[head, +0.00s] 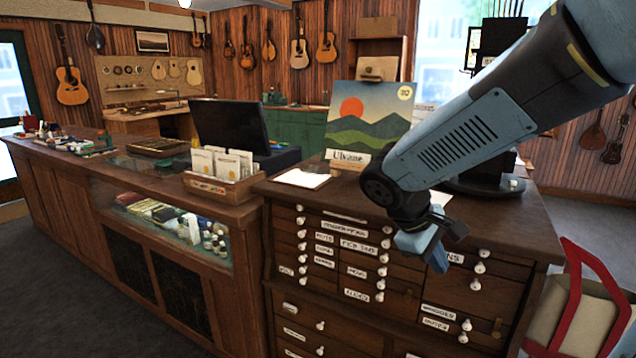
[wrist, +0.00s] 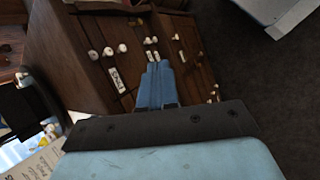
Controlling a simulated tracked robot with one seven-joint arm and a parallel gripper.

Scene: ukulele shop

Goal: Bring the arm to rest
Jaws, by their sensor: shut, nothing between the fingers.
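My blue and black arm reaches in from the upper right of the head view and bends down in front of the drawer cabinet (head: 335,270). My gripper (head: 440,262) hangs before the cabinet's labelled small drawers, pointing down. In the wrist view my gripper (wrist: 158,68) shows its two blue fingers together with nothing between them. The dark wooden drawer fronts (wrist: 120,65) with white knobs lie beyond the fingertips. I cannot tell the exact gap between the fingers and the drawers.
The cabinet top holds a landscape picture (head: 372,122), a name sign (head: 348,158) and a white paper (head: 302,179). A long counter (head: 55,165) with a monitor (head: 230,132) extends left. A red-handled bag (head: 585,300) stands at right. Grey floor (head: 60,290) lies open at lower left.

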